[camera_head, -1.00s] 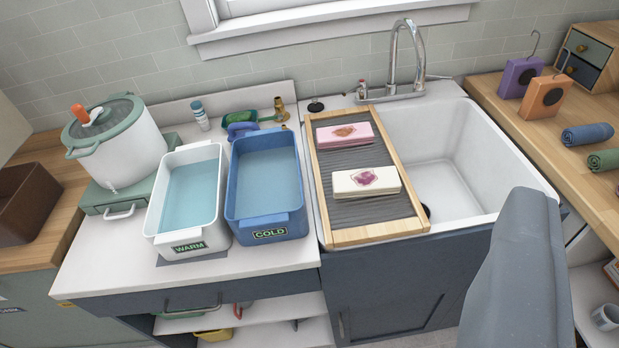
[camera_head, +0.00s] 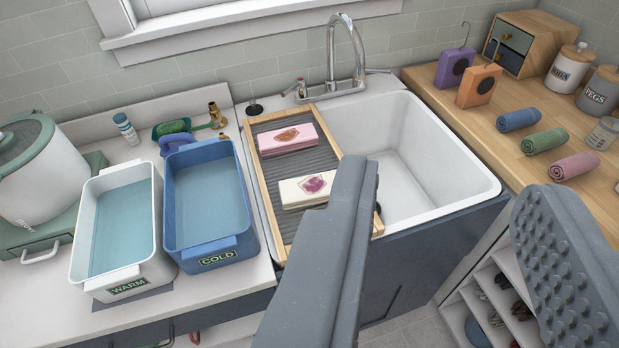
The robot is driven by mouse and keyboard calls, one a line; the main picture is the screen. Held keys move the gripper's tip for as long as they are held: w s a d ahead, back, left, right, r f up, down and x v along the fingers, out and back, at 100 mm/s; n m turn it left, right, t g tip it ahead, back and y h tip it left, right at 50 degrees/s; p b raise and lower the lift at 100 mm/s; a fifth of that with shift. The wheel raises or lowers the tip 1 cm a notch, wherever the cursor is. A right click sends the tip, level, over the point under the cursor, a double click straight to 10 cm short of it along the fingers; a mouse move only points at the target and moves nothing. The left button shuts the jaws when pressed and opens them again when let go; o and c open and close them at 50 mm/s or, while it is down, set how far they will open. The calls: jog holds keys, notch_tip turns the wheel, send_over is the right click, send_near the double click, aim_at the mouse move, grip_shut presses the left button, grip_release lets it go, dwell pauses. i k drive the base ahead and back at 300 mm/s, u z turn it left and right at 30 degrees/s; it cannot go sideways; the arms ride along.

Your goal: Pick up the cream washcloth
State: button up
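The cream washcloth (camera_head: 306,189) lies folded flat on the grey ribbed board (camera_head: 289,220) with a wooden frame, at the left side of the sink. It has a purple-red stain on top. A pink folded cloth (camera_head: 287,139) with a brownish stain lies behind it on the same board. My gripper (camera_head: 450,182) is open and empty, its two grey fingers wide apart in the foreground. The left finger overlaps the right end of the cream washcloth in the picture and hides a little of it. The gripper appears nearer the camera than the washcloth, not touching it.
A white WARM tub (camera_head: 126,273) and a blue COLD tub (camera_head: 214,248), both holding water, stand left of the board. The white sink basin (camera_head: 440,185) is empty. A chrome faucet (camera_head: 357,62) rises behind it. Rolled towels (camera_head: 545,141) lie on the right wooden counter.

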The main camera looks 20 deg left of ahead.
aim_at(308, 191)
jog(key=i, duration=0.85)
jog(key=z, duration=0.05)
